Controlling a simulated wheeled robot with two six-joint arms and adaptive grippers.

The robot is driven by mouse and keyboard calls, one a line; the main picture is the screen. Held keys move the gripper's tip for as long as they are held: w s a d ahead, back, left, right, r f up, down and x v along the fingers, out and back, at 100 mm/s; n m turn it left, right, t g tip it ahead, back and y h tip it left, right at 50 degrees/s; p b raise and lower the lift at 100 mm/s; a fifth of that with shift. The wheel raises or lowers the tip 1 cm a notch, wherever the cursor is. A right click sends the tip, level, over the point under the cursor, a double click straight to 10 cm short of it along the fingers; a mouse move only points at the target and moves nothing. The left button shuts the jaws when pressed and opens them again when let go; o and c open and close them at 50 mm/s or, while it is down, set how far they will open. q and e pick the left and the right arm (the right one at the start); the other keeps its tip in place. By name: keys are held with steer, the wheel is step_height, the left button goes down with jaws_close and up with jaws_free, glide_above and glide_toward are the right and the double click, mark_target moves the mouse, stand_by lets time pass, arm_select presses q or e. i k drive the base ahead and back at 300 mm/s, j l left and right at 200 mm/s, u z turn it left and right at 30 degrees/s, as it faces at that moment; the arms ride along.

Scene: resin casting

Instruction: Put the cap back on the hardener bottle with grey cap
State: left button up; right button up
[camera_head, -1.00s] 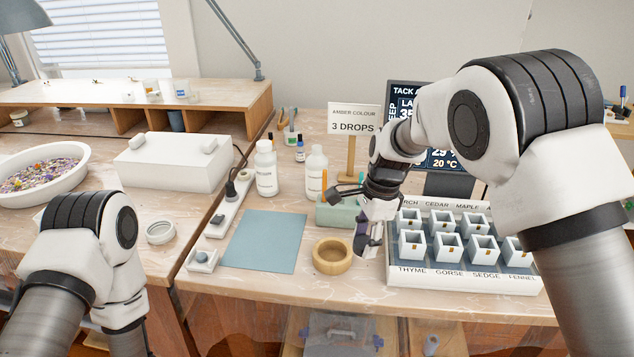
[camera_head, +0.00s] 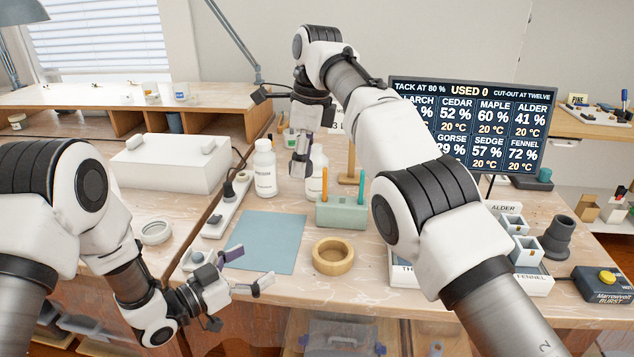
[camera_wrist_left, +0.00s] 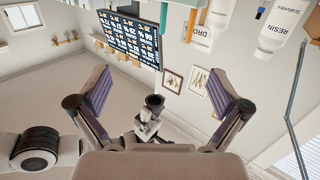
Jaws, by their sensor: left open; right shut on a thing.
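Two white bottles stand at the back of the bench. The left one (camera_head: 265,172) is labelled resin in the left wrist view (camera_wrist_left: 278,28). The other, which I take for the hardener bottle (camera_head: 316,188), stands to its right, partly behind my right gripper. My right gripper (camera_head: 298,172) points down in front of and between the bottles' upper parts. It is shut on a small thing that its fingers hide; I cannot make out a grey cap. Whether it touches the bottle I cannot tell. My left gripper (camera_head: 252,268) is open and empty above the bench's front edge, by the blue mat.
A blue mat (camera_head: 262,243) lies clear in the middle. A wooden ring-shaped bowl (camera_head: 333,257) and a green holder (camera_head: 341,213) with upright sticks stand to its right. My right arm crosses over the mould tray (camera_head: 405,275). The screen (camera_head: 470,125) stands behind.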

mark_target(313, 184)
steer(key=i+l, duration=0.15)
steer(key=i, duration=0.35)
steer(key=i+l, duration=0.15)
steer(key=i, duration=0.35)
